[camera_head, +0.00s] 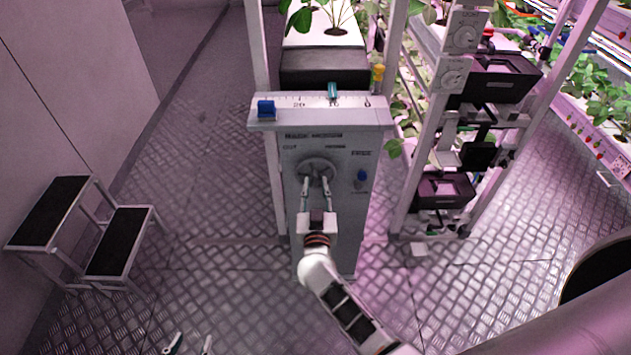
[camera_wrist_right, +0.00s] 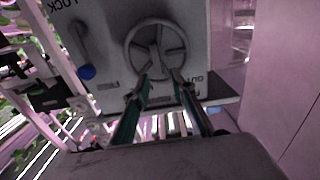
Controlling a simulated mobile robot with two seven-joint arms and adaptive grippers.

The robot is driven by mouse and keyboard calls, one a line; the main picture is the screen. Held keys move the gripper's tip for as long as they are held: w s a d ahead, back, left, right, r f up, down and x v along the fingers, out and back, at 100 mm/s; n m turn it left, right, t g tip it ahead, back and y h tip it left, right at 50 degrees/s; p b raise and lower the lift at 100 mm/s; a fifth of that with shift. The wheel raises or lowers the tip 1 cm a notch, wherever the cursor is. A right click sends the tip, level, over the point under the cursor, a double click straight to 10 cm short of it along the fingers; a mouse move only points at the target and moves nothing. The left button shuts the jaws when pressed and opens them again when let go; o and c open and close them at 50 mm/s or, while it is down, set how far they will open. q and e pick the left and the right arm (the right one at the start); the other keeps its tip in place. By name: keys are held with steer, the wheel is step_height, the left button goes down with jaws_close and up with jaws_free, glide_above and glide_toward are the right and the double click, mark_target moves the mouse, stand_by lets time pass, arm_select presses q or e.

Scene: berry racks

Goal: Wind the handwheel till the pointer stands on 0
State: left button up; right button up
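The handwheel (camera_head: 316,168) is a grey spoked wheel on the front of a grey cabinet; it also shows in the right wrist view (camera_wrist_right: 155,45). My right gripper (camera_head: 317,184) is at the wheel's lower part. Its two fingers are apart, with the tips at the lower rim and spokes; I cannot tell whether they touch. The teal pointer (camera_head: 333,91) stands near the 10 on the scale (camera_head: 310,101), which reads 20 at left and 0 at right. My left gripper (camera_head: 190,346) is low at the bottom edge, fingers apart and empty.
A lever with a blue knob (camera_head: 361,176) sits right of the wheel. A blue block (camera_head: 265,109) is at the scale's left end. A black step stool (camera_head: 120,243) stands at left and a plant rack (camera_head: 432,120) at right. The floor between stool and cabinet is clear.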

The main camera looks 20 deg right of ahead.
mark_target(316, 177)
steer(key=b+x, duration=0.1)
steer(key=x, duration=0.2)
steer(key=shift+f, duration=0.15)
steer(key=shift+w+d, duration=0.15)
steer(key=shift+w, duration=0.2)
jaws_close()
